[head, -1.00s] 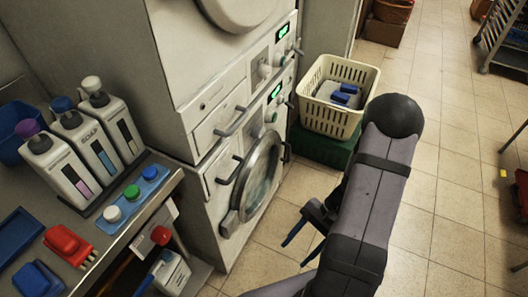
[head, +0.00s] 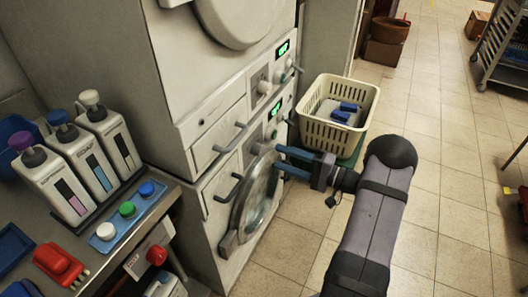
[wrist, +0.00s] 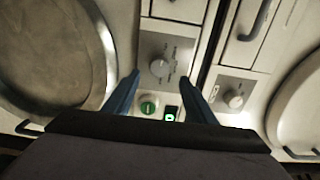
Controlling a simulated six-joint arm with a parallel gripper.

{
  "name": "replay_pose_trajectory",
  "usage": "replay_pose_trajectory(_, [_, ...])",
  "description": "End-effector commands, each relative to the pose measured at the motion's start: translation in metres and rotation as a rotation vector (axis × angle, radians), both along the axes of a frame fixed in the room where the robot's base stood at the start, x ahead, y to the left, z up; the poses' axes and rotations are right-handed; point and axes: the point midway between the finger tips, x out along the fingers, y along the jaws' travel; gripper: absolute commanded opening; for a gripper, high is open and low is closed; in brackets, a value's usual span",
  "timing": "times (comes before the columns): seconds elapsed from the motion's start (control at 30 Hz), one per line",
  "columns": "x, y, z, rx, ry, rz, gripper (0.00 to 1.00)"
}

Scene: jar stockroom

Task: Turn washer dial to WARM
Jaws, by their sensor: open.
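The lower machine of a stacked pair has a round glass door (head: 258,200), which is also at the left of the wrist view (wrist: 50,55). Its grey dial (wrist: 160,67) sits on a grey panel with small marks around it that I cannot read. My gripper (head: 279,159) is open and empty, with its blue fingers pointing at the lower machine's front. In the wrist view, the fingers (wrist: 161,78) lie on either side of the dial; I see no clear contact. Below the dial there are a green button (wrist: 148,108) and a small lit display (wrist: 171,114).
The upper machine has a similar dial (wrist: 235,101) and a lit display (head: 283,47). Drawer handles (head: 231,136) and the door handle stick out nearby. A cream basket (head: 346,85) stands right of the machines. A counter with bottles (head: 95,150) is at the left.

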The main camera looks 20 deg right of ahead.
Motion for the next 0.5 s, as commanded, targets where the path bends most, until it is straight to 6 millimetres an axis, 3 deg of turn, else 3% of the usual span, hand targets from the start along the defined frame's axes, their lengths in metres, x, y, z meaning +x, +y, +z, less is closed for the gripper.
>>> replay_pose_trajectory(0.17, [0.005, 0.007, 0.000, 0.001, 0.002, 0.003, 0.51])
replay_pose_trajectory(0.5, [0.034, 0.037, 0.000, 0.001, 0.004, 0.005, 0.51])
